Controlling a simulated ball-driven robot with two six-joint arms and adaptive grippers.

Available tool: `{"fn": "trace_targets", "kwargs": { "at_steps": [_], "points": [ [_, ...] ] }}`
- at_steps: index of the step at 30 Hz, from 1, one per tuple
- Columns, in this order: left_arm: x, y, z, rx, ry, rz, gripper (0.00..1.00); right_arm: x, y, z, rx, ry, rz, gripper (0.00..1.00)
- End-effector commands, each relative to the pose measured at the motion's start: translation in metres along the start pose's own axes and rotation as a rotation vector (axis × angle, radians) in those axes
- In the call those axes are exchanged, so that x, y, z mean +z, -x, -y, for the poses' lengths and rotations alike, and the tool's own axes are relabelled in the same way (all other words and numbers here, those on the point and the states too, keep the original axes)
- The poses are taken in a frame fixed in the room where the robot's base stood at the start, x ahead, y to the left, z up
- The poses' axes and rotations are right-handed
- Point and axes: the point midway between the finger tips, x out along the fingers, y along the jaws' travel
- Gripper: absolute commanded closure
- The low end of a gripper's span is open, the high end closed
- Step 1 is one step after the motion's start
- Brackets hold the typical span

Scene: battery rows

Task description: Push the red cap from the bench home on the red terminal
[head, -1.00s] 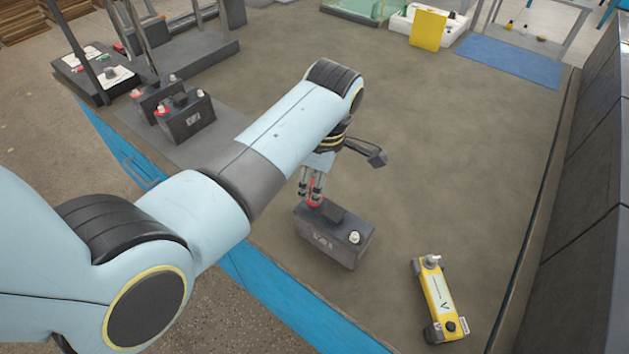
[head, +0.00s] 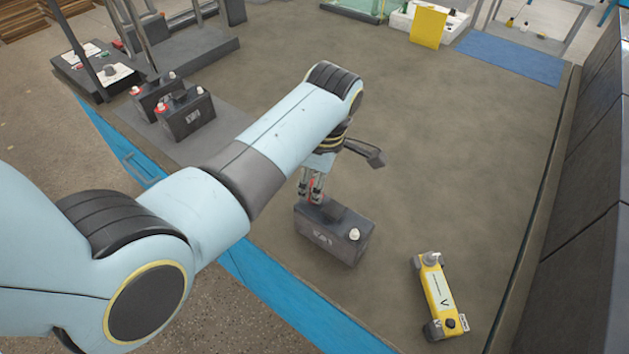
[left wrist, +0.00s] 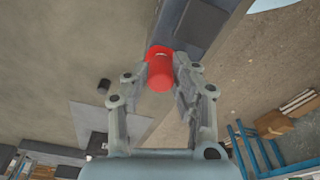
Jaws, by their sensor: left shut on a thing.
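My left gripper (head: 311,190) is shut on the red cap (left wrist: 160,72), which shows between the two fingers in the left wrist view. In the head view the fingers point down at the left end of the top of a dark grey battery (head: 332,240). Only a sliver of red shows there, and the red terminal is hidden behind the cap and fingers. I cannot tell how far down the cap sits. The battery's other terminal, with a whitish top (head: 354,234), stands bare at the right end. My right gripper is not in view.
A yellow device (head: 439,297) lies to the right of the battery. Two more batteries (head: 186,115) stand at the back left. The middle of the bench is clear.

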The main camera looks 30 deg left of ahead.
Motion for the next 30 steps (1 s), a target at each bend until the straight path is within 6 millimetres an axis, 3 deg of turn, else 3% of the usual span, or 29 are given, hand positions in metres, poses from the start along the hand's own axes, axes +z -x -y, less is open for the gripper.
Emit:
{"fn": "trace_targets", "kwargs": {
  "at_steps": [28,29,30],
  "points": [
    [0.0009,-0.0087,0.0004,-0.001,0.0,0.0,0.88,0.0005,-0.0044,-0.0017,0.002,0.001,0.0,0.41],
    [0.0009,-0.0088,0.0005,-0.001,0.0,0.0,0.72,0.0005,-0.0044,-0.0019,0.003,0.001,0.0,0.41],
    [0.0009,-0.0088,0.0005,-0.001,0.0,0.0,0.67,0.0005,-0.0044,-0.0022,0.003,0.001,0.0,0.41]
  ]
}}
